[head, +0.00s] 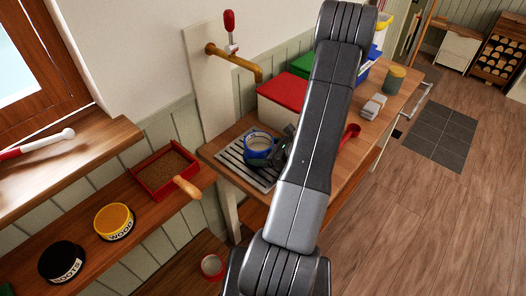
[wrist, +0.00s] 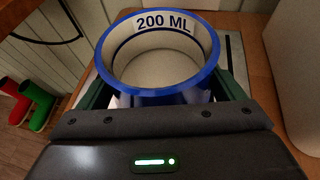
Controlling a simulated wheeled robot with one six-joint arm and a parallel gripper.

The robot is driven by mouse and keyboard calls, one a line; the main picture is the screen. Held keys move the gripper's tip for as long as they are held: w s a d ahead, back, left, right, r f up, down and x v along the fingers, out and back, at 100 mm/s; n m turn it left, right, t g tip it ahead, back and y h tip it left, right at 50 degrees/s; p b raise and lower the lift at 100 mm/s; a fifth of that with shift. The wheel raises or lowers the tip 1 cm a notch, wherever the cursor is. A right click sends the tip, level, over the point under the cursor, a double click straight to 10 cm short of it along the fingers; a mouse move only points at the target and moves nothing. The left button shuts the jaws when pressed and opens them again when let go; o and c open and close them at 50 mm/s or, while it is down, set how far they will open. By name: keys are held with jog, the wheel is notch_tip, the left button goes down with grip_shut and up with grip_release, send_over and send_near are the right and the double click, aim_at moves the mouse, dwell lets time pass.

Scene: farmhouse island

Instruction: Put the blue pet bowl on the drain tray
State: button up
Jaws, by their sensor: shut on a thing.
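The blue pet bowl (head: 257,147), blue outside and cream inside, is over the drain tray (head: 236,164), a grey slatted tray at the near left end of the wooden counter. In the wrist view the bowl (wrist: 160,98) sits upright between the two green fingers of my gripper (wrist: 165,95), which is shut on it. "200 ML" is printed on its inner wall. In the head view my gripper (head: 276,150) is partly hidden by my arm. I cannot tell whether the bowl's base touches the tray, as the bowl and gripper hide it.
A brass tap (head: 235,62) reaches over the counter behind the bowl. A red-lidded box (head: 283,93) stands just beyond the tray. A red spoon (head: 350,132) and a grey-green canister (head: 394,79) lie farther right. Left, a shelf holds a red tray (head: 153,187) and two tins.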

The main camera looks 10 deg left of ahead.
jog(key=shift+f, duration=0.2)
jog(key=shift+f, duration=0.1)
jog(key=o, duration=1.1)
jog(key=shift+d+r, duration=0.15)
jog(key=shift+r, duration=0.05)
jog(key=b+v, duration=0.1)
jog(key=v, duration=1)
jog(key=shift+s+d+r+b, duration=0.2)
jog(key=shift+d+b, duration=0.1)
jog(key=shift+b, duration=0.1)
